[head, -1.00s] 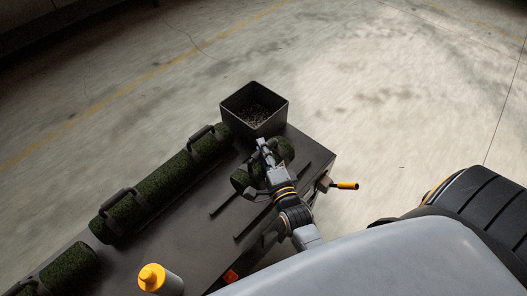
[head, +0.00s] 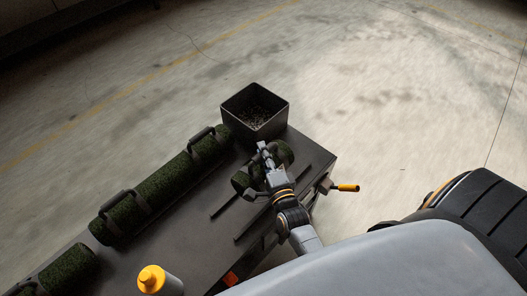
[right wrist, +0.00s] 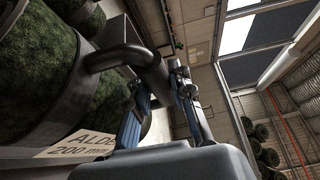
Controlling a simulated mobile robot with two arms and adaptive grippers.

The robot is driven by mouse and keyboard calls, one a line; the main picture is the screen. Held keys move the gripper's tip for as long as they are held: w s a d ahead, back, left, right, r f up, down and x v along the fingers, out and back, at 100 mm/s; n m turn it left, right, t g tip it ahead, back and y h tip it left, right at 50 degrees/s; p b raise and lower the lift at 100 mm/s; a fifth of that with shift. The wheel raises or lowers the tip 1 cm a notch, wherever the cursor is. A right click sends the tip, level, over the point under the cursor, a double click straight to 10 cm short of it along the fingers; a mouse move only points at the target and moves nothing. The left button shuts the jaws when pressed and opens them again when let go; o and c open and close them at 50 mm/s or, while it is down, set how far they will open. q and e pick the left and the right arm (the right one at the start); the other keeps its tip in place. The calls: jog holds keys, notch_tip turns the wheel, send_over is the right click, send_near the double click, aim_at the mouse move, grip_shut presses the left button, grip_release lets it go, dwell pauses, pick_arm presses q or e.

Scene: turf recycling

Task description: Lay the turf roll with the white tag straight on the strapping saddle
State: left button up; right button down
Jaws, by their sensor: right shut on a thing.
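A short green turf roll (head: 284,152) with dark straps is at the right end of the dark bench, among the dark bars (head: 256,221) that look like the strapping saddle. My right gripper (head: 264,154) is over its middle. In the right wrist view my right gripper (right wrist: 165,95) is shut on the dark curved handle (right wrist: 118,54), beside the strapped turf (right wrist: 40,70). A pale printed tag (right wrist: 78,146) shows below the turf there. Whether the roll rests on the bars or hangs just above them I cannot tell. My left gripper is out of view.
More turf rolls with handles (head: 165,187) lie along the bench's far edge. A black bin (head: 255,128) stands at the bench's far corner. A yellow-capped bottle (head: 153,279) stands near the front. A yellow-handled lever (head: 347,187) sticks out at the right.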

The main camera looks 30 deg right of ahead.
aim_at(264, 169)
jog(key=shift+f+b, duration=2.05)
jog(key=shift+f, duration=0.8)
jog(key=shift+w+f+b, duration=0.1)
jog(key=shift+f+b, duration=0.45)
jog(key=shift+f, duration=0.15)
jog(key=c, duration=1.1)
grip_release()
jog(key=shift+c, duration=0.2)
jog(key=shift+o, duration=0.2)
jog(key=shift+s+f, duration=0.2)
jog(key=shift+f, duration=0.15)
jog(key=s+a, duration=0.2)
jog(key=s, duration=0.9)
jog(key=shift+s+r, duration=0.25)
jog(key=shift+s, duration=0.1)
